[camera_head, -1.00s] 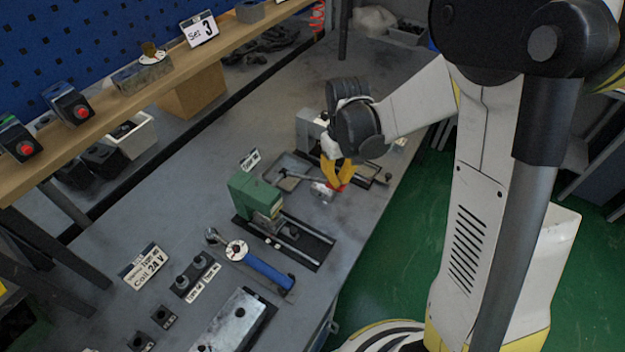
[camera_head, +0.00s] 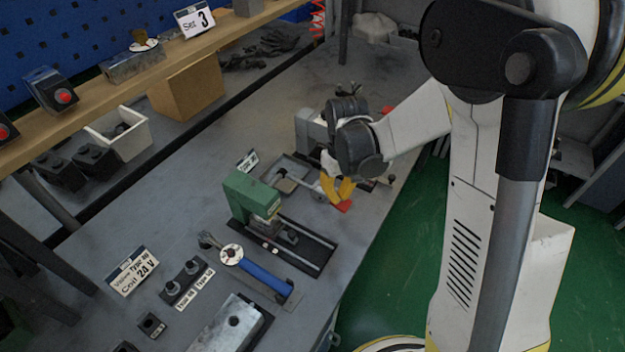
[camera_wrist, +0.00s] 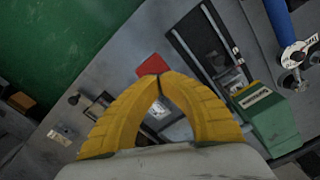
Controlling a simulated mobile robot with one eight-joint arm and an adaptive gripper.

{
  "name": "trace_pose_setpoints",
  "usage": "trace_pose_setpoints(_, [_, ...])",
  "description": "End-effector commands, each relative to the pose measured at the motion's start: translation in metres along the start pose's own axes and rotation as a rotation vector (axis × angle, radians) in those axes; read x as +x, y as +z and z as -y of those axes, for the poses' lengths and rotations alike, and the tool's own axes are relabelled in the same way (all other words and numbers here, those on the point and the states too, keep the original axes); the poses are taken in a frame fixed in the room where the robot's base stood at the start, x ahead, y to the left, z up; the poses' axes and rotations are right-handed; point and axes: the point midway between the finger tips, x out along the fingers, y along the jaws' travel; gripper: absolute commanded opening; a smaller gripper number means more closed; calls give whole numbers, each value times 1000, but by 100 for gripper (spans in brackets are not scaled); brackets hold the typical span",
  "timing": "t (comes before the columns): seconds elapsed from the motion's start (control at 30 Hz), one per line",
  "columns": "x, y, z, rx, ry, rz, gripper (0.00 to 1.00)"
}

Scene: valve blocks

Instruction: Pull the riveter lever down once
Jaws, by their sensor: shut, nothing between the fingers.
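My gripper (camera_head: 340,196) is over the right part of the bench, its yellow fingers pointing down. In the wrist view the fingertips (camera_wrist: 158,78) meet, with nothing between them. A red piece (camera_wrist: 153,66) shows at the tips, also in the head view (camera_head: 345,206); I cannot tell whether it is the lever's end or touches the fingers. A grey-white machine (camera_head: 308,128) stands behind my gripper, partly hidden by it. A green machine (camera_head: 243,196) with dark rails stands to the left. No riveter lever can be made out with certainty.
A shallow grey tray (camera_head: 287,172) lies beside my gripper. A blue-handled tool (camera_head: 262,271) and a metal block (camera_head: 232,322) lie nearer the front. A wooden shelf (camera_head: 112,92) runs along the left. Bare bench lies left of the green machine.

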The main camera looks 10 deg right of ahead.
Motion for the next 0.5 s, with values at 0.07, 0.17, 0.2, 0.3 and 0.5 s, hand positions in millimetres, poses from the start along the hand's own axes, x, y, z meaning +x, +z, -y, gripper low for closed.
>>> trace_pose_setpoints(0.07, [9,0,0,0,0,-1,0])
trace_pose_setpoints(0.17, [16,0,0,0,0,-1,0])
trace_pose_setpoints(0.2, [18,0,0,0,0,-1,0])
trace_pose_setpoints(0.3, [26,0,0,0,0,-1,0])
trace_pose_setpoints(0.5, [40,0,0,0,0,0,0])
